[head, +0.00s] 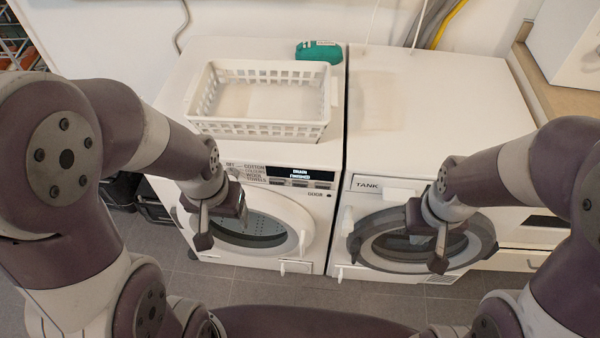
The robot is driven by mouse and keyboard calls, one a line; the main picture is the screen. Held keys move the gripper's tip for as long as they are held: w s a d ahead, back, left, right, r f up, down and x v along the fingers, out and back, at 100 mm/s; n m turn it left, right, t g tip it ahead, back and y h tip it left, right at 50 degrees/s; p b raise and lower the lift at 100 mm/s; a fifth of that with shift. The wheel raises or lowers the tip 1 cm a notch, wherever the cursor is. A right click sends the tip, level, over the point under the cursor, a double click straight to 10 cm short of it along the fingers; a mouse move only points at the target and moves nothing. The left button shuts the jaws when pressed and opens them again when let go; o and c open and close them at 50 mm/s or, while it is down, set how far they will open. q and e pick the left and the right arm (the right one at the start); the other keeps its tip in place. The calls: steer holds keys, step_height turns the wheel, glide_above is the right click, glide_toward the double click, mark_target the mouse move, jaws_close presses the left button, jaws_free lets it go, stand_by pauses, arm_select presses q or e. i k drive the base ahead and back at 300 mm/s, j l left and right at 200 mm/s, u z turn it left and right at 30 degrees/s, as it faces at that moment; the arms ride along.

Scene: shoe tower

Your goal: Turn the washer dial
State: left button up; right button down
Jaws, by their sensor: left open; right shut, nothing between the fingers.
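The washer (317,225) is the left white machine, with a round glass door. Its display (300,174) reads what looks like "DRAIN FINISHED". Programme labels (254,172) such as "COTTON" are printed at the left of its panel. I cannot make out the dial; my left wrist covers part of the panel beside these labels. My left gripper (222,226) is open, pointing down in front of the washer door, below the panel. My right gripper (426,240) is shut and empty, in front of the right machine's door.
The right machine (440,90), marked "TANK", stands close beside the washer. A white basket (262,132) and a green packet (319,51) sit on the washer's top. A wooden counter (566,98) is at the right. Tiled floor (330,298) lies in front.

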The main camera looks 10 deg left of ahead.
mark_target(234, 174)
steer(key=k+j+z, duration=0.1)
steer(key=j, duration=0.8)
steer(key=k+j+z, duration=0.15)
steer(key=j, duration=0.3)
steer(key=k+j+z, duration=0.1)
steer(key=j, duration=0.35)
steer(key=k+j, duration=0.15)
steer(key=j, duration=0.25)
steer(key=k+j+z, duration=0.15)
steer(key=j, duration=0.3)
